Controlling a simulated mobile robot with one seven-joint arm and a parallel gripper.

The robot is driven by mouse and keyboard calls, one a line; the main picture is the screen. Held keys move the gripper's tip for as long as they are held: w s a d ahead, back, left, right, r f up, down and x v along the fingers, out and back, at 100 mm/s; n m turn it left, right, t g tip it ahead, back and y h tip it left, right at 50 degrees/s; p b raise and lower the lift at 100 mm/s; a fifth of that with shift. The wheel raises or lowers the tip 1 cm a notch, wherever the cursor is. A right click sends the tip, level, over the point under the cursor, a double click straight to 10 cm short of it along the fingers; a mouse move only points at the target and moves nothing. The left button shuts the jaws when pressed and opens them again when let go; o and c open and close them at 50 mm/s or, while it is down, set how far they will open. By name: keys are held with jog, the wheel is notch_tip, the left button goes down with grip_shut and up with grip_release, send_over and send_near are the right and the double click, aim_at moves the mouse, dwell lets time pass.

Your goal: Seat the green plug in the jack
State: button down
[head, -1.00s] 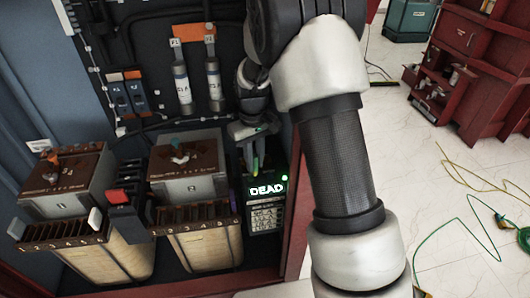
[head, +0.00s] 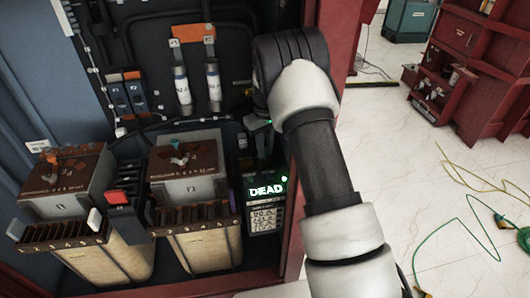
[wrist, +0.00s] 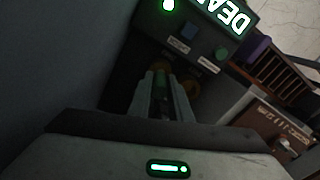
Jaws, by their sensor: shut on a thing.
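The tester box with the lit green "DEAD" readout (head: 266,190) stands at the right of the cabinet, and its readout also shows in the wrist view (wrist: 228,14). Two brownish round rings, which look like jack openings, lie just past my fingertips in the wrist view; the right one (wrist: 191,88) is clearer. My gripper (wrist: 161,78) is shut, pointing at this end of the box. It holds a dark, narrow thing between its fingers, taken as the green plug (wrist: 160,92); its colour is hard to see and its tip is hidden. I cannot tell whether it touches a jack.
Two transformers with brown tops (head: 66,172) (head: 186,167) stand left of the box. A red-topped switch (head: 122,203) sits between them. The cabinet's red right edge (head: 292,215) is close to my arm. Green and yellow cables (head: 460,225) lie on the floor at right.

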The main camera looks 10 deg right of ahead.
jog(key=shift+f, duration=0.7)
jog(key=shift+f, duration=0.15)
jog(key=c, duration=1.6)
grip_release()
notch_tip(320, 180, up, 12)
jog(key=shift+r+p, duration=0.2)
jog(key=shift+p, duration=0.25)
